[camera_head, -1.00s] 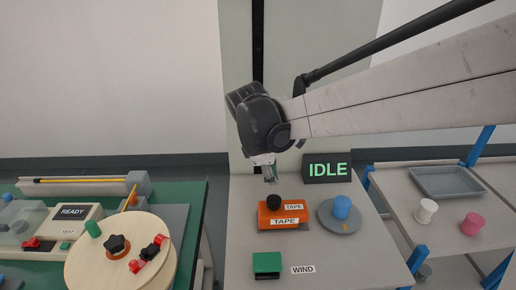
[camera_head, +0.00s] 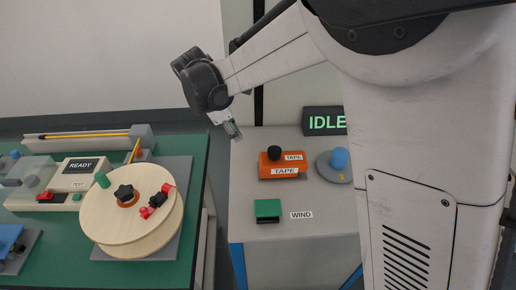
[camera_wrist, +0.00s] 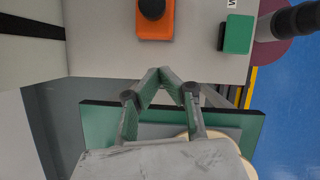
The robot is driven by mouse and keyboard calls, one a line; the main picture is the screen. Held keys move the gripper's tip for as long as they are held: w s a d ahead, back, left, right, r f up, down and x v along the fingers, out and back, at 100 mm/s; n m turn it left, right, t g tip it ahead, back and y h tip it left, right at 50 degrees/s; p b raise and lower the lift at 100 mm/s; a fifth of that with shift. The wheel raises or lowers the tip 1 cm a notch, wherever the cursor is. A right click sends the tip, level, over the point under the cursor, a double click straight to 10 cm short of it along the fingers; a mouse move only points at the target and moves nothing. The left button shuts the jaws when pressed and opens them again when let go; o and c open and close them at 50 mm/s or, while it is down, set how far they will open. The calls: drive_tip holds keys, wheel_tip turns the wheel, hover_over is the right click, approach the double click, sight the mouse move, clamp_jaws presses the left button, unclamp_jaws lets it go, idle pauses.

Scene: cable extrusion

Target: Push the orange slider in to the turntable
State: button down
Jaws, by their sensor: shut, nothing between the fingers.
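The orange slider (camera_head: 270,168) with a black knob and TAPE labels sits on the grey cabinet top in the head view. It also shows at the top of the wrist view (camera_wrist: 156,27). The grey turntable (camera_head: 325,171) with a blue cylinder (camera_head: 339,158) stands just right of the slider, with a small gap between them; my arm column hides part of its right side. My gripper (camera_head: 236,136) is shut and empty, left of and above the slider, apart from it. Its fingertips (camera_wrist: 161,70) meet in the wrist view.
A green WIND button (camera_head: 268,208) stands in front of the slider. An IDLE display (camera_head: 324,121) stands behind. The green table (camera_head: 80,262) at left holds a wooden reel (camera_head: 104,224) and a READY box (camera_head: 80,167). A gap separates table and cabinet.

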approach(267, 160)
wheel_tip(267, 160, down, 5)
drive_tip(key=a, duration=0.2)
drive_tip(key=shift+d+r, duration=0.1)
drive_tip(key=shift+d, duration=1.15)
drive_tip(key=shift+w+d, duration=0.15)
drive_tip(key=shift+d, duration=0.5)
